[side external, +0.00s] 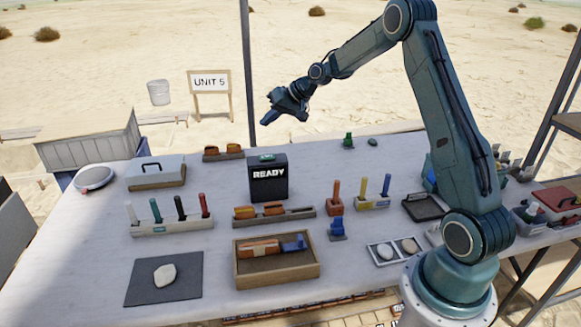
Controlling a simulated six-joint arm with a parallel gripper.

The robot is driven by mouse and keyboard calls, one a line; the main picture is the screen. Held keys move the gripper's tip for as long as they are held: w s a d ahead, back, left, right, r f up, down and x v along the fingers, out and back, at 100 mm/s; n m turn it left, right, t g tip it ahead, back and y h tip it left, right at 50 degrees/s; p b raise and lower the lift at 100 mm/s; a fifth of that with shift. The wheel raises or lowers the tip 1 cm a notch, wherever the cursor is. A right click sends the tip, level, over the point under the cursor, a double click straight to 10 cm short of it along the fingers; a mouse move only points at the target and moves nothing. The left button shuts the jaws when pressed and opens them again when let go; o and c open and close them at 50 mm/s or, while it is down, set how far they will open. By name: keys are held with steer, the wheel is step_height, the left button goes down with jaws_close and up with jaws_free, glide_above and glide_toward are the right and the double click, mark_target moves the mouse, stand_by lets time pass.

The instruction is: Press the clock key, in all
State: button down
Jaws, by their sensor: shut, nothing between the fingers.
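A black box (268,184) stands upright near the middle of the table, with the word READY in white on its front. A small green key (267,157) sits on its top. My gripper (267,121) is shut and empty. It hangs in the air above the box in the picture, apart from it, pointing down to the left. How far it is from the key in depth I cannot tell.
A rack of coloured sticks (172,226) stands left of the box. A wooden tray (277,281), a dark mat (140,292) with a pale stone and a toolbox (156,172) are also on the table. Small tool stands crowd the right.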

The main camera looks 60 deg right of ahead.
mark_target(271, 157)
steer(key=shift+f, duration=0.15)
stand_by(0.3)
steer(key=shift+f, duration=4.25)
steer(key=shift+f, duration=0.8)
steer(key=shift+r, duration=0.8)
steer(key=shift+r, duration=0.15)
steer(key=shift+r, duration=2.4)
